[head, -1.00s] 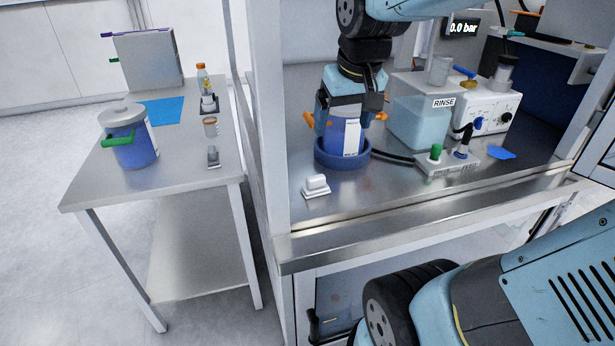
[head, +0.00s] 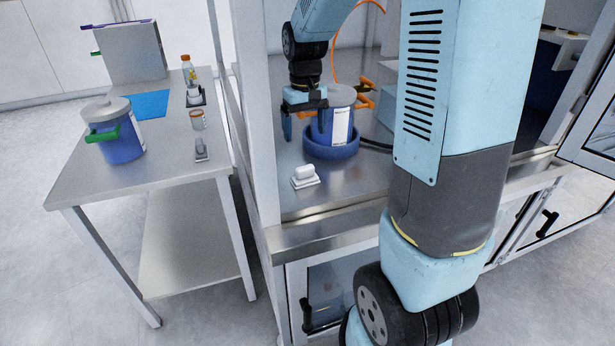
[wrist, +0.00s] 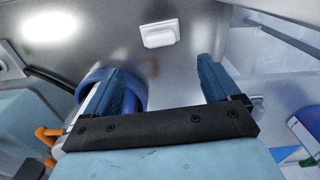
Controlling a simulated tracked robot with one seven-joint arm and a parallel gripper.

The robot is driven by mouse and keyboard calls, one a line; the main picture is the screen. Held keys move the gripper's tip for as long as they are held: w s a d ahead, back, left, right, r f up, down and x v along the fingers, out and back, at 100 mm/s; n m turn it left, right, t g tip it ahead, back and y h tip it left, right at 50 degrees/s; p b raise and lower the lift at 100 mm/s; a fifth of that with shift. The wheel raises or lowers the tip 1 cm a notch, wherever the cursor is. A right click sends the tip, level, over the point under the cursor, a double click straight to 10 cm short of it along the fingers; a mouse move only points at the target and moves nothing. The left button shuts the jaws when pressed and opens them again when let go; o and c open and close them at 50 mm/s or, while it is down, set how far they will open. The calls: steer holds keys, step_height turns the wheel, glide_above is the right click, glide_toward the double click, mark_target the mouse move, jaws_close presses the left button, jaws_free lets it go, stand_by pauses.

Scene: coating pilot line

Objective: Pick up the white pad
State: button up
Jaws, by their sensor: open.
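The white pad (head: 305,176) lies on the steel floor of the enclosure near its front edge, with a raised white grip on top. It also shows in the wrist view (wrist: 160,34), beyond the fingertips and in line with the gap between them. My gripper (head: 304,132) is open, fingers pointing down, behind and above the pad and apart from it. The gap between the blue fingers (wrist: 164,82) looks empty. The gripper's left finger in the wrist view overlaps the blue pot's ring from that angle; I cannot tell whether they touch.
A lidded blue pot (head: 341,125) with orange handles stands in a blue ring (head: 331,150) close right of my gripper. A frame post (head: 262,110) rises at left. A side table (head: 75,187) holds another lidded pot (head: 118,145). My arm hides the enclosure's right part.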

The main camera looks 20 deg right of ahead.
mark_target(305, 167)
step_height(305, 167, down, 13)
steer(key=shift+w+f, duration=0.1)
steer(key=shift+w, duration=0.05)
stand_by(0.6)
steer(key=shift+c, duration=0.3)
steer(key=c, duration=1)
